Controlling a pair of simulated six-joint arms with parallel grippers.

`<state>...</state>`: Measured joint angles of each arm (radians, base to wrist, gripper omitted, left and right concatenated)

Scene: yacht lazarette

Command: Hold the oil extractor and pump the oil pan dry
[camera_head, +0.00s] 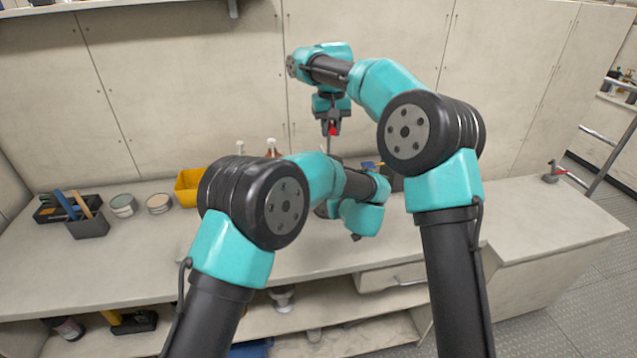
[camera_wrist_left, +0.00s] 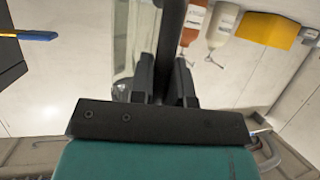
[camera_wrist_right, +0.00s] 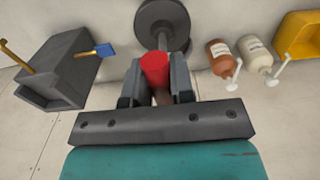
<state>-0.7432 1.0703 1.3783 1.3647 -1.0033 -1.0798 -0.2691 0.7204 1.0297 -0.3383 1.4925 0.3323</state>
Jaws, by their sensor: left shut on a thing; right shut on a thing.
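The oil extractor stands upright on the bench, its red pump handle (camera_head: 332,130) on top of a thin rod (camera_head: 331,146). My right gripper (camera_head: 330,126) is above it, pointing down, shut on the red handle, which also shows between its jaws in the right wrist view (camera_wrist_right: 156,68). A round dark part of the extractor (camera_wrist_right: 162,22) lies below the handle. My left gripper (camera_wrist_left: 165,75) is shut on a dark upright part of the extractor (camera_wrist_left: 172,35). In the head view my left arm hides this grip and most of the extractor. I cannot make out the oil pan.
A yellow bin (camera_head: 187,186) and two spray bottles (camera_wrist_right: 220,58) (camera_wrist_right: 257,55) stand nearby. A grey holder (camera_wrist_right: 58,72) with a blue brush (camera_wrist_right: 95,51) is on the other side. Tins (camera_head: 122,205) and a tool caddy (camera_head: 87,224) sit at left. The bench's right end is mostly clear.

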